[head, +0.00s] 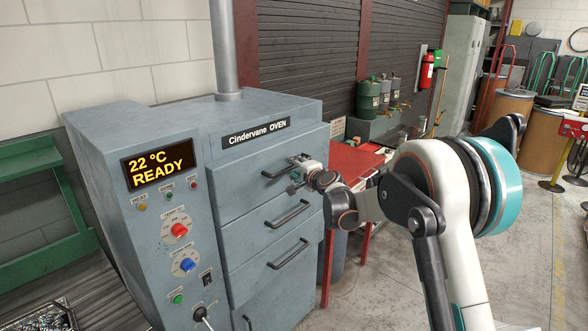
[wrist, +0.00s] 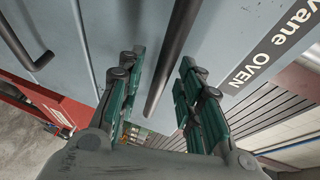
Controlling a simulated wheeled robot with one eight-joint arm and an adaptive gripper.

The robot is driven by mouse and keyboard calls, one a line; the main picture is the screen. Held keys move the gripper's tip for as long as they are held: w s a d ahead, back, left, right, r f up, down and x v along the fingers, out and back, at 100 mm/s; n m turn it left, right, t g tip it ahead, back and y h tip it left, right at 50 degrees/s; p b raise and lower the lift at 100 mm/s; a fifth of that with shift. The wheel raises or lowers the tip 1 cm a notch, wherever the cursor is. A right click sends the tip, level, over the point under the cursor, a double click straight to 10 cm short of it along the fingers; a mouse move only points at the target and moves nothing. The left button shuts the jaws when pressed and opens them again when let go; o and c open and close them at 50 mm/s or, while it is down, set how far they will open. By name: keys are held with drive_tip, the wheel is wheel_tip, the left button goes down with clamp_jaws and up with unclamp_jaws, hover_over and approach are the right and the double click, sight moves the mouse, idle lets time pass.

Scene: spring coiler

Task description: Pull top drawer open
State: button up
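The grey-blue oven (head: 255,112) stands left of centre in the head view, with a column of drawers on its front. The top drawer (head: 245,166) looks shut, flush with the front. Its dark bar handle (head: 275,174) is partly hidden by my gripper (head: 301,172), which is at the handle's right end. In the wrist view the top drawer's handle (wrist: 172,58) runs between the two green-padded fingers of my gripper (wrist: 163,60). The fingers are apart, with a visible gap on each side of the bar.
Lower drawers have their own handles (head: 288,214). The control panel (head: 172,235) with knobs and a READY display is at the left. A red table (head: 350,160) stands right of the oven, close behind my arm. The floor (head: 535,235) at the right is clear.

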drive_tip(key=shift+w+a, duration=0.25)
drive_tip(key=shift+w, duration=0.2)
clamp_jaws()
drive_tip(key=s+d+b, duration=0.1)
drive_tip(key=s+d, duration=0.9)
drive_tip(key=d, duration=0.2)
drive_tip(key=s+d+b, duration=0.1)
drive_tip(key=s+d, duration=0.8)
drive_tip(key=d, duration=0.4)
drive_tip(key=shift+s+b, duration=0.4)
drive_tip(key=shift+d+f, duration=0.1)
